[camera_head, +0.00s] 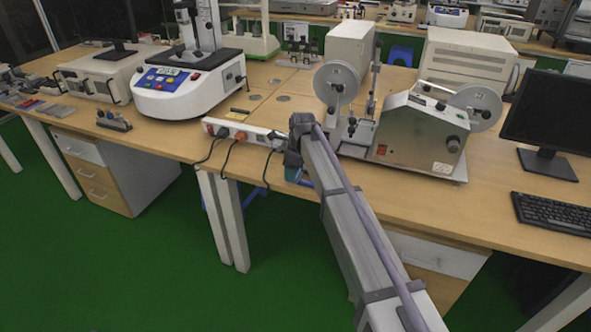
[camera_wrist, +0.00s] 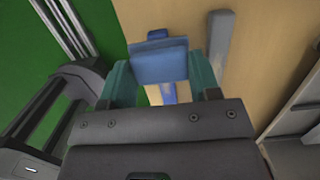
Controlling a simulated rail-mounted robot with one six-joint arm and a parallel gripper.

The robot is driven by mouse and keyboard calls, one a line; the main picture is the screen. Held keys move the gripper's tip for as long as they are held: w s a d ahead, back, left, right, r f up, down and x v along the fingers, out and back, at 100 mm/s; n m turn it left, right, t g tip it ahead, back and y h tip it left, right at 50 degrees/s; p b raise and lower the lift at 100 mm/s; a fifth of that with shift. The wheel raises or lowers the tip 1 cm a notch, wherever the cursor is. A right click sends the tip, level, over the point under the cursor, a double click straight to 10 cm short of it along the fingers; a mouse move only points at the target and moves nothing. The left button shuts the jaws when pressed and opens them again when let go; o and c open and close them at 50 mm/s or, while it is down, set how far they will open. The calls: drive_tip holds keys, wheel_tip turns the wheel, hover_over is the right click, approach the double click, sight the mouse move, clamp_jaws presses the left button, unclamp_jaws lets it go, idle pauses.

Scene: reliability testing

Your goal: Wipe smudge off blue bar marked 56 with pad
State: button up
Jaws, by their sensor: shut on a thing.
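A blue pad (camera_wrist: 158,62) is between the teal fingers of my gripper (camera_wrist: 162,74), which is shut on it. Behind the pad in the wrist view lies a narrow blue bar (camera_wrist: 168,93) on the wooden table, partly covered by the pad. Its far end shows just above the pad. I cannot tell whether the pad touches the bar. No mark 56 and no smudge can be made out.
A grey bar (camera_wrist: 220,48) lies right of the blue bar. A white power strip (camera_head: 243,131) with cables is left of my arm. A reel machine (camera_head: 418,130) stands to the right, and a white-blue tester (camera_head: 187,90) to the left. Green floor lies beyond the table edge.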

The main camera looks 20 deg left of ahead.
drive_tip(key=shift+r+p, duration=2.35)
drive_tip(key=shift+r, duration=0.4)
wheel_tip(320, 180, up, 3)
drive_tip(key=p, duration=0.3)
drive_tip(key=shift+r, duration=0.15)
drive_tip(key=shift+d, duration=0.1)
